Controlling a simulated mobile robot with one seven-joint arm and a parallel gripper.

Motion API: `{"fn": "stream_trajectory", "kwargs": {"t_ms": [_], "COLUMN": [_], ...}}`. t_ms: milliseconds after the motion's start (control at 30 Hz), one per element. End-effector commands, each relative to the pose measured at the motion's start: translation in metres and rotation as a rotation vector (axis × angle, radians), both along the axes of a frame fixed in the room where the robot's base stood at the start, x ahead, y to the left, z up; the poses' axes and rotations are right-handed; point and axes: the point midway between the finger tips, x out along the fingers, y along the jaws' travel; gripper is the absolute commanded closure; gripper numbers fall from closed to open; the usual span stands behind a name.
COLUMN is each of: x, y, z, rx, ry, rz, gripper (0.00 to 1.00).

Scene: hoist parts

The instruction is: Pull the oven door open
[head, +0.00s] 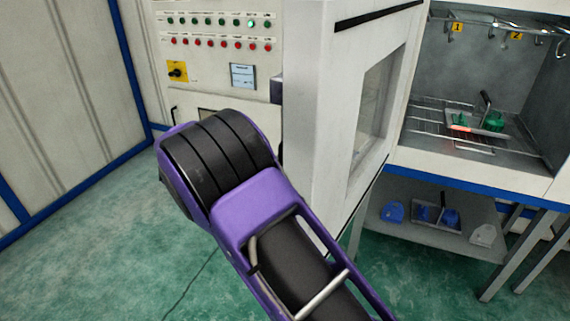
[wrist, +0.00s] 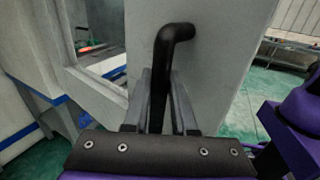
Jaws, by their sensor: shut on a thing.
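The oven door (head: 325,110) is a thick white panel with a window, standing swung out from the oven (head: 480,60) in the head view. The oven's inside is in plain sight, with a wire rack (head: 425,118) and hooks. In the wrist view the door (wrist: 222,55) fills the middle and carries a black bent handle (wrist: 178,33). My gripper (wrist: 161,82) is shut on the handle's upright bar, a finger on each side. The lower handle is hidden between the fingers. In the head view my purple arm and the door hide the gripper.
A control panel (head: 215,50) with green and red lights is behind my arm. A glowing orange-red piece (head: 480,131) and green items (head: 493,120) are on the rack. A lower shelf (head: 415,232) holds blue pieces. Green floor at left is clear.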

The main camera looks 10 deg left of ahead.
Motion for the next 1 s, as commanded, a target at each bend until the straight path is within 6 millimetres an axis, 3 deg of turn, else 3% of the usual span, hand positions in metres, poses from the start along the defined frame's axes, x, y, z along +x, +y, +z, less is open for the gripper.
{"fn": "stream_trajectory", "kwargs": {"t_ms": [33,467,500,633,1000], "x": [-0.0021,-0.0027,-0.0026,-0.0021,-0.0019], "y": [0.0018,0.0026,0.0025,0.0019,0.005], "z": [-0.0076,-0.0074,-0.0073,-0.0052,-0.002], "rx": [0.006,0.005,0.005,0.004,0.003], "ry": [0.014,0.015,0.015,0.011,0.005], "rz": [0.004,0.004,0.004,0.002,0.001], "gripper": [1.0,1.0,0.7,0.46,0.45]}}
